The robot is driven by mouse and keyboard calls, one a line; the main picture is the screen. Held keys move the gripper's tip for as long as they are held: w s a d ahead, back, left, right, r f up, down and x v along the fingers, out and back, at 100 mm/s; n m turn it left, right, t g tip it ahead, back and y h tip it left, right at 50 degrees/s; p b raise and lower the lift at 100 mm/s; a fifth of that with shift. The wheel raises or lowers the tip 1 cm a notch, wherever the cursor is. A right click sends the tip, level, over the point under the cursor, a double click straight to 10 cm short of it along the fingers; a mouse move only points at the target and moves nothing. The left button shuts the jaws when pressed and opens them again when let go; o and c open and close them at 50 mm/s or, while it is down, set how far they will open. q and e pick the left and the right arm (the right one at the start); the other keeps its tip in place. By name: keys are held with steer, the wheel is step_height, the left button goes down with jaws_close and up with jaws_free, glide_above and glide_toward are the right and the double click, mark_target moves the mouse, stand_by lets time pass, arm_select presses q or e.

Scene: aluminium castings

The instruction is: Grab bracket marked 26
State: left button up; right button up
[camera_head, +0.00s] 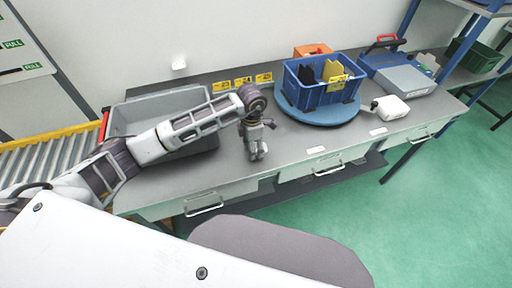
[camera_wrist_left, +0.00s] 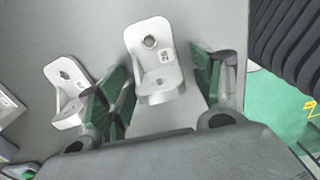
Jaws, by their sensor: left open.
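My left gripper (camera_head: 257,150) points down over the grey worktable, and its jaws are open in the left wrist view (camera_wrist_left: 158,95). A light aluminium L-shaped bracket (camera_wrist_left: 152,65) with a round hole in each visible face stands between the two green-padded fingers, with gaps on both sides. It bears a small dark marking on its upright plate, too small to read surely. A second similar bracket (camera_wrist_left: 68,85) stands to the left, outside the left finger, also with a small unreadable marking. The brackets cannot be made out in the head view. My right gripper is not in view.
A grey tray (camera_head: 118,122) stands left, behind my left arm. A blue crate (camera_head: 300,94) with black and yellow items sits on a round blue turntable (camera_head: 322,115). Yellow number cards (camera_head: 243,82) stand at the back. A white device (camera_head: 391,108) is at right.

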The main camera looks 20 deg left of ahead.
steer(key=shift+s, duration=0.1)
arm_select(q)
steer(key=c, duration=1.1)
steer(key=shift+r, duration=0.95)
step_height(320, 180, up, 7)
steer(key=shift+r+b, duration=0.15)
steer(key=shift+b, duration=0.45)
steer(key=shift+r, duration=0.35)
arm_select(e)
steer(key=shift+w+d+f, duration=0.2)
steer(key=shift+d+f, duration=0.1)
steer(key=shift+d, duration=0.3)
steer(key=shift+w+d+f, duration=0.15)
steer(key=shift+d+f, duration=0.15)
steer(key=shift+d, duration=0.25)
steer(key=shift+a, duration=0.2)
